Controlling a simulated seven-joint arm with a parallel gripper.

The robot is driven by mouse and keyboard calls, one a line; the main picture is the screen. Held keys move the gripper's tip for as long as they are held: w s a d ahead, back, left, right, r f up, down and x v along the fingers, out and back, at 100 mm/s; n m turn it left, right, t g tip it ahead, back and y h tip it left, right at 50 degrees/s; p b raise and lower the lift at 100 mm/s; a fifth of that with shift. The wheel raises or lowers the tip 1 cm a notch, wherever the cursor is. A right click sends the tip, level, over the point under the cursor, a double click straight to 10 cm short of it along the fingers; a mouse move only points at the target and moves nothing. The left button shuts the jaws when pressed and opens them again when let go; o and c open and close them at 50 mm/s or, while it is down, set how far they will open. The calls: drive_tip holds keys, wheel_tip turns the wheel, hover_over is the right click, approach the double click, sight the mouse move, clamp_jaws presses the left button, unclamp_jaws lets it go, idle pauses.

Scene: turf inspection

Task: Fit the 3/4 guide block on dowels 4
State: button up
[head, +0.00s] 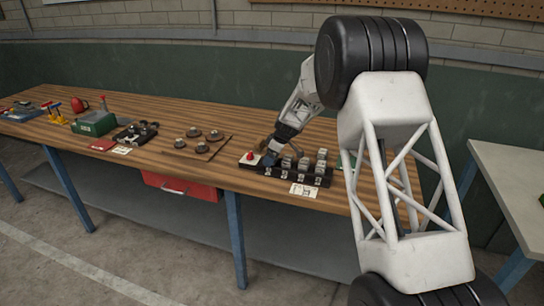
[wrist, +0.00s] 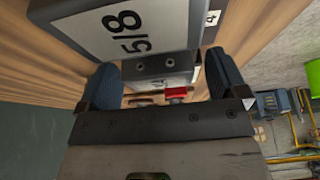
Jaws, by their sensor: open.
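My gripper (head: 269,155) is open, low over the left part of a black rack (head: 262,169) on the workbench. Several grey blocks (head: 303,163) stand in rows on this rack. In the wrist view, my gripper (wrist: 164,78) has one blue-grey finger at each side of a grey block (wrist: 165,75) with two holes. This block's label is mostly hidden. I cannot tell whether the fingers touch it. A larger-looking grey block marked 5/8 (wrist: 140,28) is nearer the camera. I cannot make out which block is the 3/4 one or where the dowels are.
A red knob (head: 250,156) sits at the rack's left end. A white card (head: 303,190) lies at the bench's front edge. A board with round dark pieces (head: 196,143) and a green box (head: 95,123) stand further left. Bare wood (head: 228,187) lies left of the rack.

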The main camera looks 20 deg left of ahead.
drive_tip(key=v, duration=0.8)
idle(0.9)
